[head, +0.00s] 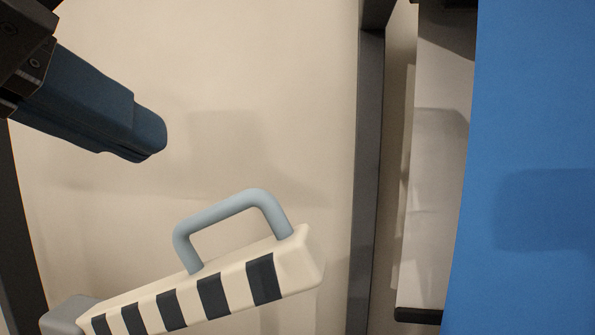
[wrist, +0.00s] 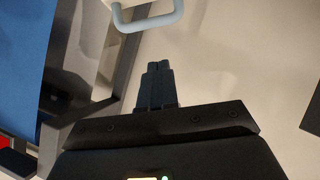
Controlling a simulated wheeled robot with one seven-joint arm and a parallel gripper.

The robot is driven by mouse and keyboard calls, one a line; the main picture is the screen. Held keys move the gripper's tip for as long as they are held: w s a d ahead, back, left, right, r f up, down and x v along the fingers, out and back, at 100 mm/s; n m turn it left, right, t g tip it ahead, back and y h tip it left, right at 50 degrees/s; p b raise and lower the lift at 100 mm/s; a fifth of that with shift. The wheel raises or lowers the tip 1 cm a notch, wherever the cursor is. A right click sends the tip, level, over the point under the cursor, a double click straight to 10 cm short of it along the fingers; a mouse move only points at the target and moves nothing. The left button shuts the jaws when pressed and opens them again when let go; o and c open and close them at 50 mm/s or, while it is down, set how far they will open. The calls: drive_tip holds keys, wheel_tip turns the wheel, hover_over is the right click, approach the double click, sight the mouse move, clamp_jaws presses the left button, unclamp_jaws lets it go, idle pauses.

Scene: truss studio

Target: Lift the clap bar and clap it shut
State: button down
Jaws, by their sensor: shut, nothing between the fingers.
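The clap bar (head: 187,303) is cream with dark stripes and lies tilted in the lower left of the head view, its right end higher. A light blue-grey loop handle (head: 228,211) stands on its top. A grey block (head: 68,314) sits at its left end. My gripper (head: 152,146) is shut and empty, up and left of the handle and apart from it. In the wrist view my gripper (wrist: 157,66) shows its fingers together, with the handle (wrist: 150,20) just beyond the tips. The rest of the clapper is out of view.
A dark upright post (head: 368,150) stands right of the bar. A large blue panel (head: 530,120) fills the right side. The pale wall (head: 260,100) behind the handle is bare. Dark frame pieces (wrist: 85,125) show at left in the wrist view.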

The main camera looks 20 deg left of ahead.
drive_tip(key=shift+w+d+f, duration=0.25)
drive_tip(key=shift+w+f, duration=0.1)
drive_tip(key=shift+f, duration=0.35)
drive_tip(key=shift+w+d+f, duration=0.3)
drive_tip(key=shift+w+f, duration=0.05)
drive_tip(key=shift+f, duration=0.3)
drive_tip(key=shift+w+d+f, duration=0.25)
drive_tip(key=shift+w+f, duration=0.1)
drive_tip(key=shift+f, duration=0.35)
